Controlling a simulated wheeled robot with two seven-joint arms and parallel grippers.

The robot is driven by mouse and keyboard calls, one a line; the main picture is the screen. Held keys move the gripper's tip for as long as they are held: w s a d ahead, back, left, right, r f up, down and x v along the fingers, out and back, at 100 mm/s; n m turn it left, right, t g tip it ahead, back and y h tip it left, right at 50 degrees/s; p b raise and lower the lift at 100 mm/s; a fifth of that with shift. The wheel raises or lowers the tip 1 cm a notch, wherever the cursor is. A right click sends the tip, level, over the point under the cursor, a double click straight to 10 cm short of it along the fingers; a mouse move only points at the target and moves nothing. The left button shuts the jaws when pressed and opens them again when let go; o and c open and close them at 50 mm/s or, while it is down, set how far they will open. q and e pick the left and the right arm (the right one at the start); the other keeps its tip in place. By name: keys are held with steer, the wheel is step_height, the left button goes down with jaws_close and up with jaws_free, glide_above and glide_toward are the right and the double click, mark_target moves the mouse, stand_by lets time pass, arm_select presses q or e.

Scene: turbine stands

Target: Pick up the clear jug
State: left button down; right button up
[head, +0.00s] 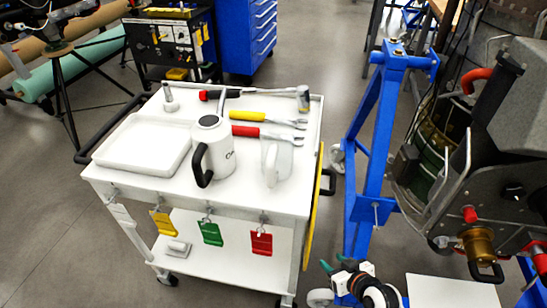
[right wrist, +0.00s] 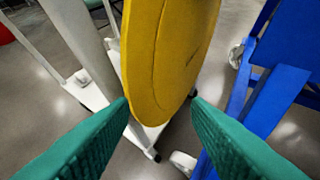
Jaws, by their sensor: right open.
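The clear jug (head: 278,160) stands on the white cart's top at its right side, beside the wrench heads, with its handle towards the front. My right gripper (head: 333,262) is low, to the right of the cart and well apart from the jug. In the right wrist view its green fingers (right wrist: 159,103) are spread with nothing held between them. A yellow disc (right wrist: 165,60) on the cart's side shows beyond them. The jug is not visible in the right wrist view. My left gripper is not in view.
The white cart (head: 110,178) also holds a white kettle (head: 222,150) left of the jug, a white tray (head: 140,150), a hammer (head: 250,94), and yellow-handled and red-handled wrenches (head: 250,116). A blue stand (head: 372,130) rises right of the cart, near my right arm.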

steer(key=w+a+r+n+t+y+b, duration=0.1)
steer(key=a+r+y, duration=0.15)
steer(key=r, duration=0.45)
steer(key=w+a+r+n+t+y, duration=0.1)
steer(key=a+r, duration=0.2)
steer(key=r, duration=0.3)
steer(key=n+t+y+b, duration=0.1)
steer(key=n+y, duration=0.2)
steer(key=y, duration=0.2)
glide_toward(270, 173)
steer(key=x, duration=0.3)
steer(key=f+p+x, duration=0.1)
steer(key=x, duration=0.1)
steer(key=shift+w+d, duration=0.3)
steer(key=p+x, duration=0.1)
steer(key=x, duration=0.5)
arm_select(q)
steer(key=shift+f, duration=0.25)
arm_select(e)
steer(key=shift+s, duration=0.1)
jaws_close()
